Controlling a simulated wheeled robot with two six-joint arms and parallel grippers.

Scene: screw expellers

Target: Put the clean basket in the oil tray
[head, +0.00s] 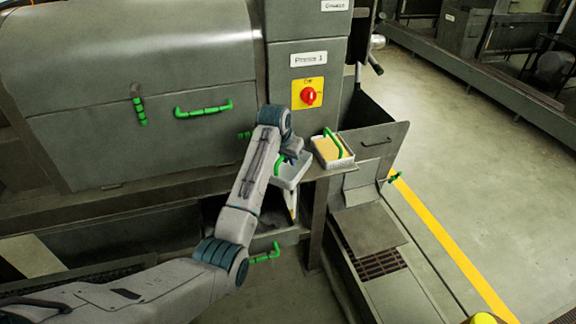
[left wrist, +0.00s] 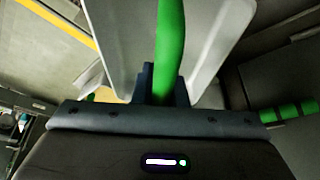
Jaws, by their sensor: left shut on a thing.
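A pale, empty-looking basket (head: 291,174) with a green handle is at the front of the press, just left of the filled basket. My left gripper (head: 291,152) is at its top. In the left wrist view, the left gripper (left wrist: 165,88) is shut on the green handle (left wrist: 170,40), with the basket's pale inside (left wrist: 120,40) behind it. I cannot tell whether the basket touches the ledge. A low tray-like part (head: 290,237) with a green handle (head: 265,257) sits in the opening below; I cannot tell if it is the oil tray. My right gripper is not in view.
A white basket (head: 332,152) with yellowish contents and a green handle stands on the ledge close to the right. A grey metal chute (head: 372,145) is beyond it. The press body (head: 140,90) fills the left. The floor (head: 480,170) at the right is clear.

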